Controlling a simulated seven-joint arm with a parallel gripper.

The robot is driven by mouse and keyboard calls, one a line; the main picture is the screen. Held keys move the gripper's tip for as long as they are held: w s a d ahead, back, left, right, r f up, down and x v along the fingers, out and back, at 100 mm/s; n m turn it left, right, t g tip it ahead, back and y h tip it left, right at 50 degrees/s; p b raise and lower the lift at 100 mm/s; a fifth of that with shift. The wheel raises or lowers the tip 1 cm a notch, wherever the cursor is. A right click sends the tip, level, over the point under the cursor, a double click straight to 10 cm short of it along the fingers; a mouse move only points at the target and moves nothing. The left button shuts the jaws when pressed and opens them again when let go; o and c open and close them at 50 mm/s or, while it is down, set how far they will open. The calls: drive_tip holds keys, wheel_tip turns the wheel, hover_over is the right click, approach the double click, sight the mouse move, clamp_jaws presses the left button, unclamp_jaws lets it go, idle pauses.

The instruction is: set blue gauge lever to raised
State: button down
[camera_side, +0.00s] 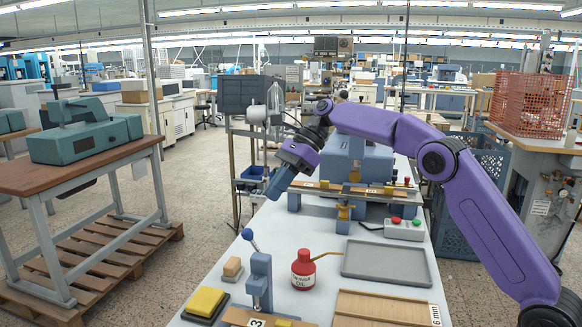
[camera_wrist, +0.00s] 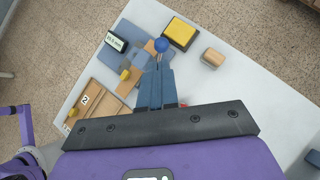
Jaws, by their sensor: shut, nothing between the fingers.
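The blue gauge lever is a thin arm with a round blue ball (camera_side: 247,234) on a blue upright post (camera_side: 259,278) near the front of the bench. In the side view the lever slants up and to the left from the post top. My gripper (camera_side: 270,193) is shut and empty, above the bench and apart from the ball in the side view. Its blue-grey fingers (camera_wrist: 158,72) lie together in the wrist view.
A red oil bottle (camera_side: 303,270) stands right of the post. A yellow pad (camera_side: 207,302) and a wooden block (camera_side: 232,268) lie left of it. A grey tray (camera_side: 386,262) and wooden board (camera_side: 380,309) lie right. The blue stamping press (camera_side: 350,158) stands behind. Bare bench surrounds the bottle.

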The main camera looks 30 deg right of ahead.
drive_tip(key=v, duration=0.7)
idle(0.6)
drive_tip(key=s+a+f+n+g+h, duration=0.1)
drive_tip(key=s+a+f+n+h, duration=0.15)
drive_tip(key=s+n, duration=0.6)
drive_tip(key=s+a+f+n+h, duration=0.25)
drive_tip(key=s+n, duration=0.25)
drive_tip(key=s, duration=0.6)
drive_tip(key=s+d+f+n+h, duration=0.1)
drive_tip(key=s+d+f+n, duration=0.3)
drive_tip(key=s, duration=0.4)
drive_tip(key=s+d+f+n+t+h, duration=0.1)
drive_tip(key=s+d+f+n, duration=0.4)
drive_tip(key=s+d+n, duration=0.2)
drive_tip(key=s+d+f+n+h, duration=0.1)
drive_tip(key=s+d+f+n, duration=0.4)
drive_tip(key=s, duration=0.4)
drive_tip(key=shift+s+d+n+t, duration=0.3)
drive_tip(key=shift+n, duration=0.45)
